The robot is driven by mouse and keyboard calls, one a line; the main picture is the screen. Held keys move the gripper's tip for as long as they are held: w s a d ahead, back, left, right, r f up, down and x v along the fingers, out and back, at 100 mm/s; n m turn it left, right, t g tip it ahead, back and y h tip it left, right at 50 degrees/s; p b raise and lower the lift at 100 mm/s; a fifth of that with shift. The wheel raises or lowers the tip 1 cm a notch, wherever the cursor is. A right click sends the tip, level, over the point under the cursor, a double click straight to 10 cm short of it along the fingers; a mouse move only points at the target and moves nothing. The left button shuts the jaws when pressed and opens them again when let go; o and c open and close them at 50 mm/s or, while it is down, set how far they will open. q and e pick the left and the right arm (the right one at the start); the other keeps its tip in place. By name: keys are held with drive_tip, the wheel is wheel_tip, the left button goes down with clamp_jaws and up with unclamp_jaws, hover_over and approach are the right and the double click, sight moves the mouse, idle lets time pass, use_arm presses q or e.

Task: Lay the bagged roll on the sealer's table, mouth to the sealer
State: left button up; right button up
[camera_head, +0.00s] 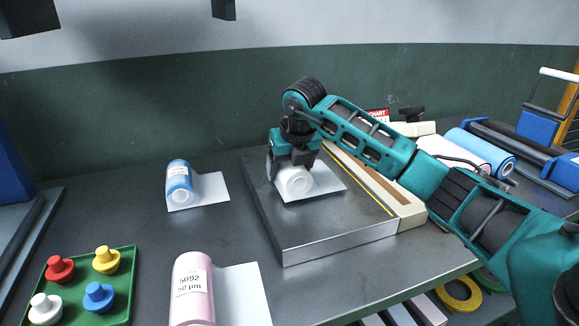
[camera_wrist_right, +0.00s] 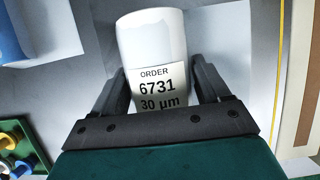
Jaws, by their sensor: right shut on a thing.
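My right gripper (camera_head: 293,165) is shut on a white bagged roll (camera_head: 295,183), with a finger on each side of it in the right wrist view (camera_wrist_right: 160,92). Its label reads ORDER 6731, 30 µm, in that view (camera_wrist_right: 160,88). The roll is over the sealer's metal table (camera_head: 330,237); I cannot tell whether it touches. Its flat pale bag end (camera_head: 328,180) spreads right, towards the cream sealer bar (camera_head: 405,207). The gripper hides part of the roll. My left gripper is not in view.
A blue bagged roll (camera_head: 179,180) and a pink bagged roll (camera_head: 192,290) lie left of the sealer's table. A green tray (camera_head: 118,300) holds coloured knobs at front left. More rolls and a blue-framed machine (camera_head: 540,127) stand right. Bare bench (camera_head: 130,215) shows between the left items.

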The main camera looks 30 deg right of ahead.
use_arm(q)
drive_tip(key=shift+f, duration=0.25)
use_arm(e)
drive_tip(key=shift+f, duration=0.45)
drive_tip(key=o, duration=1.3)
drive_tip(key=shift+c, duration=0.2)
use_arm(q)
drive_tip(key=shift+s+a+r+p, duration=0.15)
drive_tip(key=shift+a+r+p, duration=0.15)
drive_tip(key=shift+p, duration=0.15)
use_arm(e)
drive_tip(key=v, duration=1.3)
drive_tip(key=shift+r, duration=0.1)
